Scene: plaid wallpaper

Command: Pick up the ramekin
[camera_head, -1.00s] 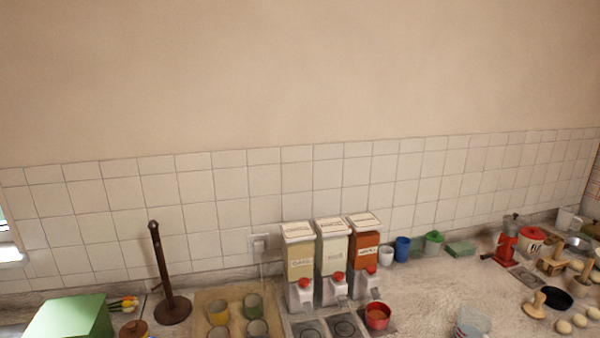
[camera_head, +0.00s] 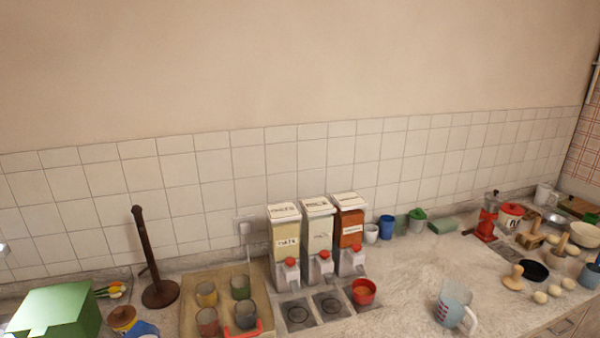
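A small round red bowl (camera_head: 363,293), which looks like the ramekin, stands on the counter just in front of the right-hand dispenser. Its inside looks orange; I cannot tell whether that is contents. It sits upright at the right end of a row of dark square plates. A small white cup (camera_head: 371,233) stands behind it, right of the dispensers. My gripper is not in this view.
Three dispensers (camera_head: 318,240) stand behind the red bowl. A tray (camera_head: 190,318) with several cups lies to the left. A measuring jug (camera_head: 452,304) stands to the right. Counter between bowl and jug (camera_head: 408,290) is clear.

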